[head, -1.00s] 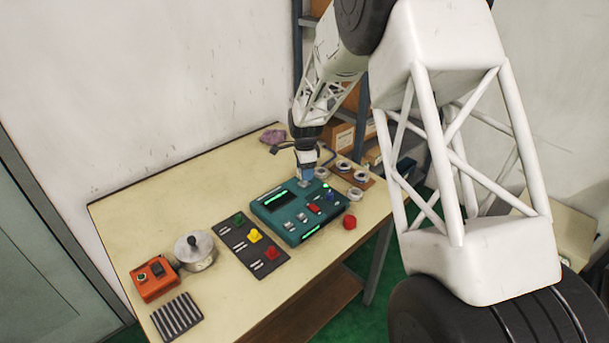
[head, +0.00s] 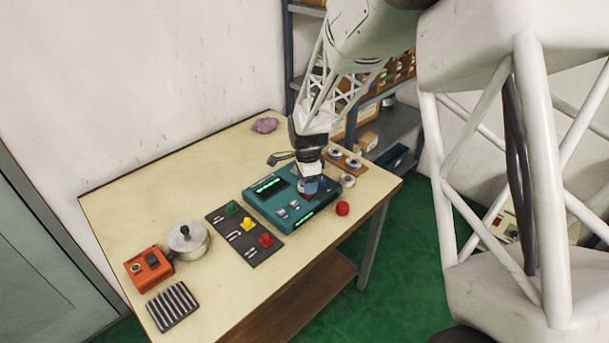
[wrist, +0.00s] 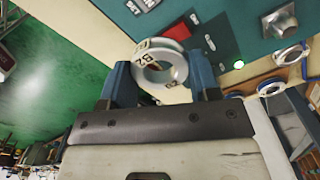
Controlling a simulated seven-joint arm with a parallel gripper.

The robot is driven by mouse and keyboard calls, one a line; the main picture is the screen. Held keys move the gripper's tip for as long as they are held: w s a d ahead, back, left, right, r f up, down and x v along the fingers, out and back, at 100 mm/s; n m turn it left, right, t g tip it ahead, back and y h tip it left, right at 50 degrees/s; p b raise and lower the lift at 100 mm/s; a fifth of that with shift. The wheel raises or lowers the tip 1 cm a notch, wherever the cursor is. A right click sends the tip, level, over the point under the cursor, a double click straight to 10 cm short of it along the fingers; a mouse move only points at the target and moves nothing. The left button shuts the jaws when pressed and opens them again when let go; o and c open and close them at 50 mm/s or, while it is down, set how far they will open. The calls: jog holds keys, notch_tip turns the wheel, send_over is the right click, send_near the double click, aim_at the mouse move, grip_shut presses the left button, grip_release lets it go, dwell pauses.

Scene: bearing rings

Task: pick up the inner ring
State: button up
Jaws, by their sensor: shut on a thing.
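My gripper (head: 311,187) hangs fingers-down over the right part of the teal device in the head view. In the wrist view its two blue fingers (wrist: 162,82) are closed on a pale metal ring (wrist: 181,66) with dark lettering on its side, probably the inner ring. The held ring sits between the fingertips, its hole partly toward the camera. It cannot be made out clearly in the head view.
The teal device (head: 262,210) lies below the gripper. A loose ring (head: 348,180) and a red knob-like object (head: 343,208) stand to its right. A brown board (head: 345,164) carries more rings. A dark panel (head: 259,252) with coloured knobs lies left.

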jog(key=shift+s+d, duration=0.15)
jog(key=shift+s, duration=0.55)
jog(key=a, duration=0.7)
jog(key=w+a, duration=0.1)
jog(key=a, duration=0.3)
jog(key=shift+a+f, duration=0.15)
send_over(231, 204)
jog(key=shift+w+f, duration=0.1)
jog(key=shift+f, duration=0.15)
jog(key=shift+f, duration=0.2)
jog(key=shift+f, duration=1.8)
jog(key=shift+f, duration=1.7)
dwell(1.5)
